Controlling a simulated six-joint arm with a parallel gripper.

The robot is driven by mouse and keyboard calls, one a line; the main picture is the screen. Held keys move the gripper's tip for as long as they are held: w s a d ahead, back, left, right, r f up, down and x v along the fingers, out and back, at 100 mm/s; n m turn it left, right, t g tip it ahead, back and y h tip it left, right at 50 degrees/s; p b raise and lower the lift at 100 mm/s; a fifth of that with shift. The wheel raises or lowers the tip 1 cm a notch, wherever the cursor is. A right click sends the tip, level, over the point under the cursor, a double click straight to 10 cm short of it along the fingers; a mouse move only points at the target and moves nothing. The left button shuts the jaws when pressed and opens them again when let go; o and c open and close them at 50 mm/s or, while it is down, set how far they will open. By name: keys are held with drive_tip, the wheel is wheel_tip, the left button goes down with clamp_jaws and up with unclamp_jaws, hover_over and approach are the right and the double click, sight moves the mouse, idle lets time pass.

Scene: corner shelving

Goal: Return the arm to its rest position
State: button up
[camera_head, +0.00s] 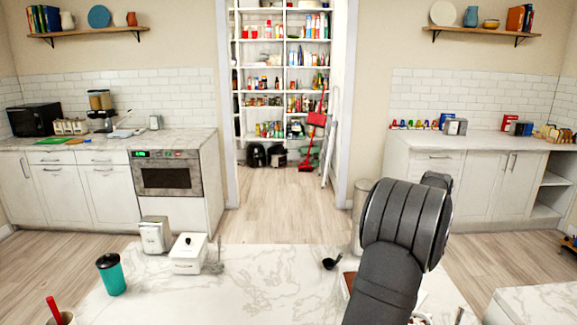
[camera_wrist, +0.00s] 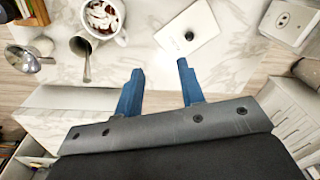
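My arm rises at the lower right in the head view, over the marble-topped table. My gripper (camera_wrist: 160,82) shows in the wrist view as two blue fingers held well apart, with nothing between them. The gripper itself is hidden behind my arm in the head view. Below and beyond the fingers lie the marble counter and a strip of floor.
The table's middle is clear.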

drive_tip(key=shift+s+d+n, duration=0.2)
drive_tip(key=shift+s+n, duration=0.05)
drive_tip(key=shift+n, duration=0.25)
drive_tip(key=shift+o, duration=0.2)
drive_tip(key=o, duration=0.3)
drive_tip(key=shift+s+d+r, duration=0.1)
drive_tip(key=shift+s+d, duration=0.1)
drive_tip(key=shift+s, duration=0.05)
drive_tip(key=o, duration=1.1)
drive_tip(key=s+d+m, duration=0.1)
drive_tip(key=s+d, duration=0.1)
drive_tip(key=s, duration=0.2)
drive_tip(key=s+d+r+m, duration=0.1)
drive_tip(key=s+d+m, duration=0.1)
drive_tip(key=s, duration=0.2)
drive_tip(key=s+d+r+m, duration=0.1)
drive_tip(key=s+d+m, duration=0.1)
drive_tip(key=s, duration=0.3)
drive_tip(key=shift+r+g, duration=0.25)
drive_tip(key=shift+g, duration=0.15)
drive_tip(key=shift+c, duration=0.2)
wheel_tip(320, 180, down, 10)
drive_tip(key=shift+s+d+r, duration=0.1)
drive_tip(key=shift+s, duration=0.05)
